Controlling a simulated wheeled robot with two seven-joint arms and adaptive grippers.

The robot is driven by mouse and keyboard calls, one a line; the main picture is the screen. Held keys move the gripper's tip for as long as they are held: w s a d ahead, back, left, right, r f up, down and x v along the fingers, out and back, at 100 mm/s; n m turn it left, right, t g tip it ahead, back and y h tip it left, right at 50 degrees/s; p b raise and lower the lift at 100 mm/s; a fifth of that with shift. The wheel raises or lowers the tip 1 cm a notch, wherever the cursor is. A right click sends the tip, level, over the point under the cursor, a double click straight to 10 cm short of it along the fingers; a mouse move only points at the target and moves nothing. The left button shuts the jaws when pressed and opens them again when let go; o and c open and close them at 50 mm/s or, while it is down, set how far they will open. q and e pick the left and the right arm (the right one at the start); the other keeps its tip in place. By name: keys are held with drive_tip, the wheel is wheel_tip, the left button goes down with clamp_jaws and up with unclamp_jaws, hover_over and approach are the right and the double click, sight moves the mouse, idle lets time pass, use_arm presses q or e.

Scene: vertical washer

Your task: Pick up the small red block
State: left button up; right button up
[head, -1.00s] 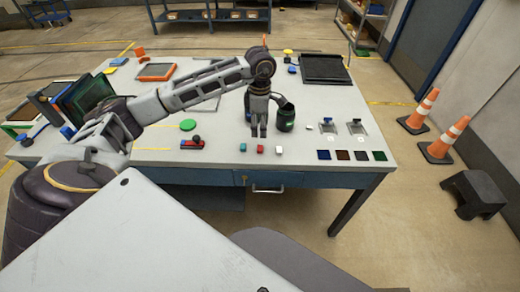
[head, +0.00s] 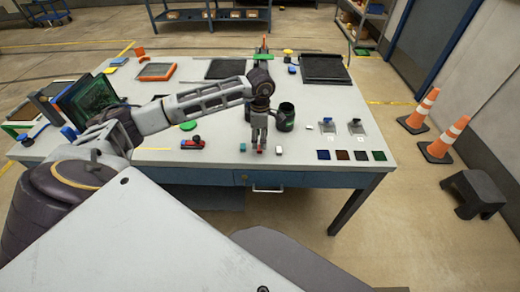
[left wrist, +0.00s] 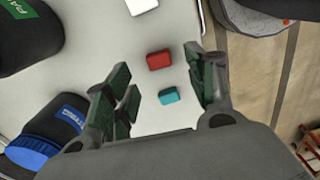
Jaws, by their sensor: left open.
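The small red block (head: 260,152) lies on the table near its front edge, between a teal block (head: 242,147) and a white block (head: 280,149). My left gripper (head: 259,145) points down just over the red block and partly hides it in the head view. In the left wrist view, the red block (left wrist: 159,60) shows between the open fingers of my left gripper (left wrist: 158,72), with a gap on either side. The teal block (left wrist: 168,96) also shows there, closer to the palm. My right gripper is not in view.
A dark jar (head: 286,117) stands just behind my gripper. A red piece with a dark knob (head: 193,144) lies to the left. Dark coloured squares (head: 342,155) lie at the front right. The front strip between the white block and these squares is clear.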

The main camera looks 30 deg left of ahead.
use_arm(q)
drive_tip(key=shift+f, duration=0.75)
wheel_tip(320, 180, down, 3)
drive_tip(key=shift+r+p, duration=0.15)
drive_tip(key=shift+p, duration=0.2)
drive_tip(key=shift+f, duration=0.35)
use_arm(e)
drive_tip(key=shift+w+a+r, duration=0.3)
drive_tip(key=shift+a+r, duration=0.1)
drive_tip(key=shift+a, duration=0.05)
